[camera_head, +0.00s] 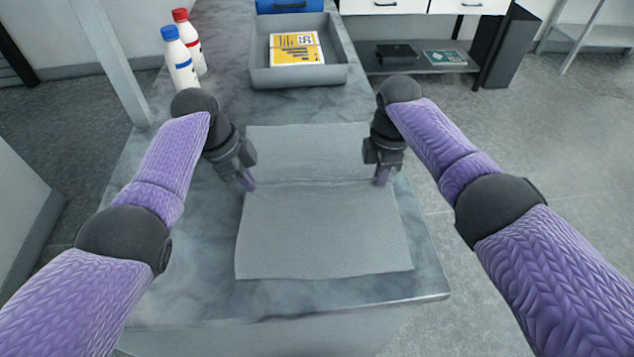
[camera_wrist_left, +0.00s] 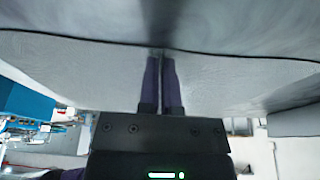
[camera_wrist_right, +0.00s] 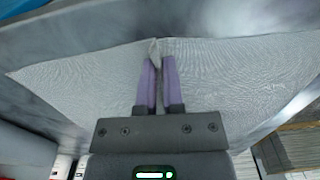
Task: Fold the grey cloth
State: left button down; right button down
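The grey cloth (camera_head: 325,235) lies spread on the table, with a crosswise ridge between my two grippers. My left gripper (camera_head: 248,183) is at the cloth's left edge, at the ridge. In the left wrist view its fingers (camera_wrist_left: 160,60) are nearly together, with the cloth's edge (camera_wrist_left: 70,60) drawn to the fingertips. My right gripper (camera_head: 382,178) is at the cloth's right edge, level with the left one. In the right wrist view its fingers (camera_wrist_right: 157,65) pinch a raised peak of the cloth (camera_wrist_right: 225,70). The exact grip on the left is partly hidden by the fingers.
The marbled grey table (camera_head: 190,270) has bare margins around the cloth. A grey tray (camera_head: 300,78) with a yellow-and-white packet (camera_head: 296,48) stands behind it. Two white bottles, one blue-capped (camera_head: 180,62) and one red-capped (camera_head: 188,40), stand at the back left. A blue case (camera_head: 290,6) is farther back.

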pick_arm(q)
jog(key=shift+r, duration=0.1)
pick_arm(e)
jog(key=shift+s, duration=0.1)
dwell(0.4)
